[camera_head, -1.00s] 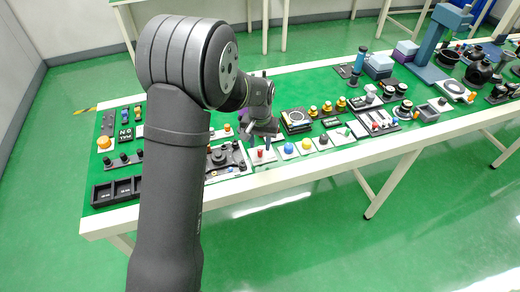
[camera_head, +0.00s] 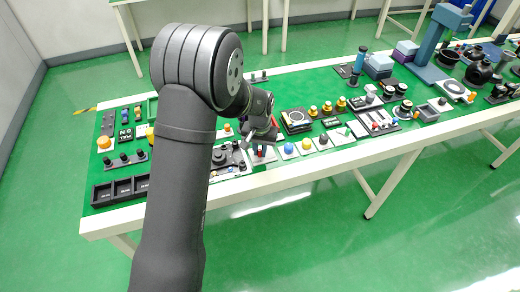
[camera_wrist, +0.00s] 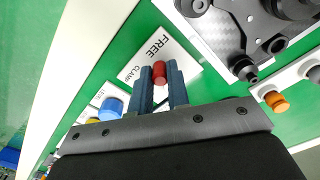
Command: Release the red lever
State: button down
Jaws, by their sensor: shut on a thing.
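The red lever (camera_wrist: 159,72) shows its rounded red end in the wrist view, between the two blue-grey fingers of my gripper (camera_wrist: 160,82). It stands on a white plate (camera_wrist: 183,57) printed with FREE and CLAMP. My gripper is shut on the lever near the fingertips. The lever's lower part is hidden. In the head view my gripper (camera_head: 262,141) is at the front part of the green-topped table, over the lever's plate. The lever is mostly hidden there behind the gripper.
Blue (camera_head: 288,148), yellow (camera_head: 307,144) and black (camera_head: 323,140) knobs stand just right of my gripper. A plate with black fixtures (camera_wrist: 225,30) lies close by in the wrist view, with an orange knob (camera_wrist: 277,101) near it. The table's white front edge (camera_head: 290,173) is close.

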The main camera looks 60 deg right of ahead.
jog(key=shift+w+a+m, duration=0.1)
jog(key=shift+w+m, duration=0.2)
jog(key=shift+m, duration=0.7)
jog(key=c, duration=1.4)
grip_release()
jog(key=shift+o, duration=0.2)
notch_tip(320, 180, up, 18)
jog(key=shift+f, duration=0.25)
notch_tip(320, 180, down, 18)
jog(key=shift+r, duration=0.25)
